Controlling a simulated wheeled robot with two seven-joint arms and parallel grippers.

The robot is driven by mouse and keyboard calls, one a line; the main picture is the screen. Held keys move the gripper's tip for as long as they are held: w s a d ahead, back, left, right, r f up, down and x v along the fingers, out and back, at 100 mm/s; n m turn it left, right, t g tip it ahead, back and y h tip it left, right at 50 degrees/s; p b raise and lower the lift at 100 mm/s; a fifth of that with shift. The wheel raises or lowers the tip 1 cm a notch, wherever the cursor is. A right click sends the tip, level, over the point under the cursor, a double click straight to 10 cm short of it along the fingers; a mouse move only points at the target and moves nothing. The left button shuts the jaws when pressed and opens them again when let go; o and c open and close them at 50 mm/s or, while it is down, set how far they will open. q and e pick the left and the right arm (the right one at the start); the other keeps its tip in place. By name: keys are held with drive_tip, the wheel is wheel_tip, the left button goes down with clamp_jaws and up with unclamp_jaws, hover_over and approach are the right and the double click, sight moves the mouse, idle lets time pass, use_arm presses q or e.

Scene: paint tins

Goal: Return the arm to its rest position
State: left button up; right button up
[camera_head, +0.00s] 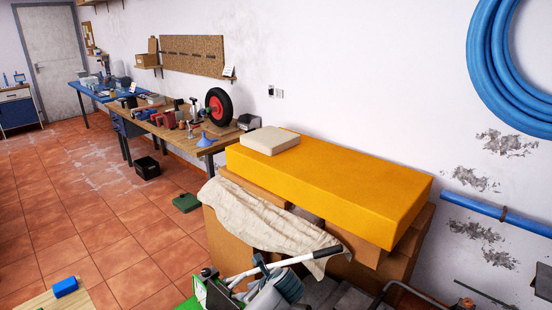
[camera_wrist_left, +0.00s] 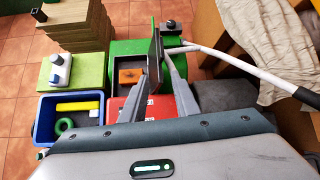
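My left gripper (camera_head: 246,279) is low in the middle of the head view, above a cluttered work area. A white-handled tool (camera_head: 290,261) with a dark grip end lies close by the gripper. The tool also shows in the left wrist view (camera_wrist_left: 245,68), running off to the right from just beyond the fingertips; I cannot tell if they touch. My right gripper is in neither view.
Below the left gripper are a blue bin (camera_wrist_left: 42,128) with yellow and green pieces, a green box (camera_wrist_left: 122,52) and a red case (camera_wrist_left: 158,108). Cardboard boxes (camera_head: 232,245) carry a cloth (camera_head: 262,222) and a yellow block (camera_head: 330,180). The tiled floor (camera_head: 130,250) at left is mostly clear.

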use_arm(q)
drive_tip(key=s+a+f+n+g+h, duration=0.1)
drive_tip(key=s+f+n+h, duration=0.2)
drive_tip(key=s, duration=0.5)
drive_tip(key=s+a+f+n+g, duration=0.1)
drive_tip(key=s+f+n, duration=0.35)
drive_tip(key=s, duration=0.25)
drive_tip(key=s+a+f+n+h, duration=0.2)
drive_tip(key=s+f+n, duration=0.15)
drive_tip(key=s, duration=0.45)
drive_tip(key=s+a+r+n, duration=0.3)
drive_tip(key=s+n, duration=0.1)
drive_tip(key=s, duration=0.3)
drive_tip(key=s+a+r+n+h, duration=0.1)
drive_tip(key=s+a+r+n, duration=0.2)
drive_tip(key=s, duration=0.5)
drive_tip(key=s+a+r+n, duration=0.2)
drive_tip(key=s+a+n, duration=0.1)
drive_tip(key=s+n, duration=0.3)
drive_tip(key=s+f+g+b, duration=0.2)
drive_tip(key=s+f, duration=0.1)
drive_tip(key=f, duration=3)
drive_tip(key=s+a+f+m+g+b, duration=0.1)
drive_tip(key=s+a+f, duration=0.1)
drive_tip(key=s+f, duration=1.5)
drive_tip(key=shift+s+a+b, duration=0.25)
drive_tip(key=shift+a+b, duration=0.15)
